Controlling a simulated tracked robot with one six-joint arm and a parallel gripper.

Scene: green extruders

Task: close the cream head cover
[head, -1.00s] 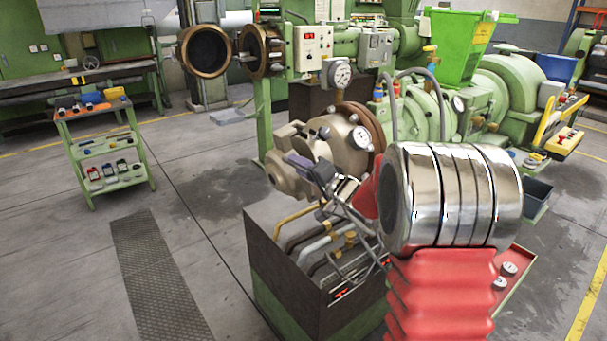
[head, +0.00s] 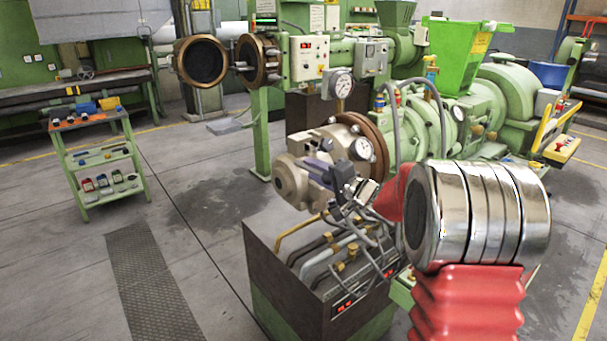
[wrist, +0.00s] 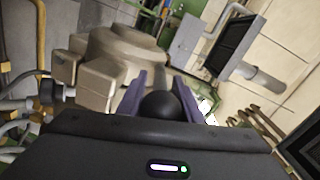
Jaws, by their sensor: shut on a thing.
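The cream head cover (head: 298,180) is in the middle of the head view, a beige, rounded metal casting in front of the brown flange (head: 374,137) of the green extruder. My arm hides part of the cover, and I cannot tell whether a gap is left at the flange. My gripper (head: 318,167) is at the cover's near side, with purple fingers. In the wrist view my gripper (wrist: 160,98) is shut on a round black knob (wrist: 162,106), one finger on each side. The cover's beige body (wrist: 122,52) is just beyond it.
A dark control cabinet (head: 276,272) with hoses and pipes stands below the cover. A second extruder with an open round head (head: 203,60) is behind. A green tool cart (head: 97,157) stands at left. The floor between cart and cabinet is clear.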

